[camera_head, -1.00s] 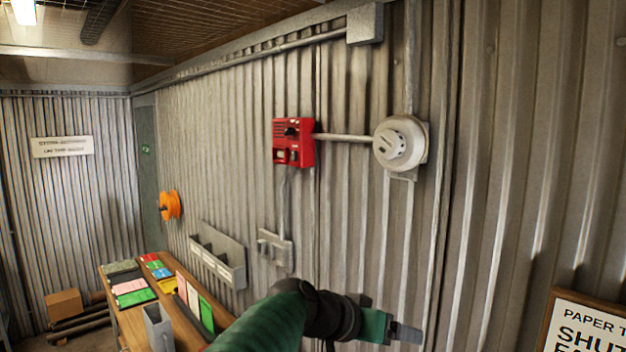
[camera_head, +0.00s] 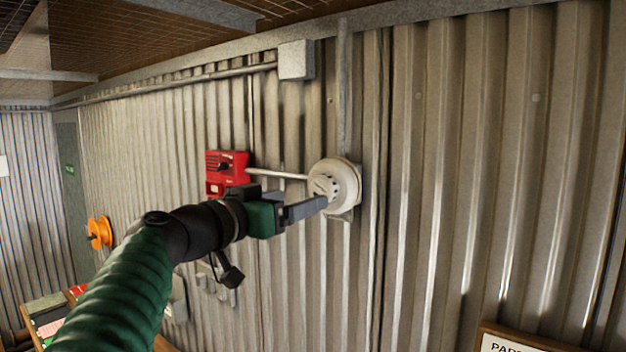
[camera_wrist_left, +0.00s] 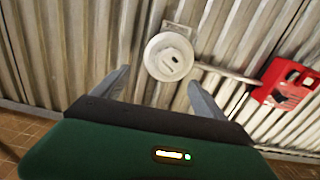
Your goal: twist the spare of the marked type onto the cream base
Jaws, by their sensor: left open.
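A round cream-white detector unit (camera_head: 343,182) is mounted on a plate on the corrugated wall. It also shows in the left wrist view (camera_wrist_left: 168,57), with slots in its face; I cannot tell head from base. My left gripper (camera_head: 322,203) is open and empty, its fingers pointing at the unit. In the left wrist view the open fingers (camera_wrist_left: 158,80) flank the unit's lower part, with the unit ahead; contact cannot be told. No loose spare shows clearly. My right gripper is not in view.
A red wall box (camera_head: 227,168) joins the unit by a conduit (camera_head: 283,175). A grey junction box (camera_head: 296,60) is above. An orange reel (camera_head: 99,233) hangs at left. A bench (camera_head: 48,303) shows at lower left, a framed sign (camera_head: 500,344) at lower right.

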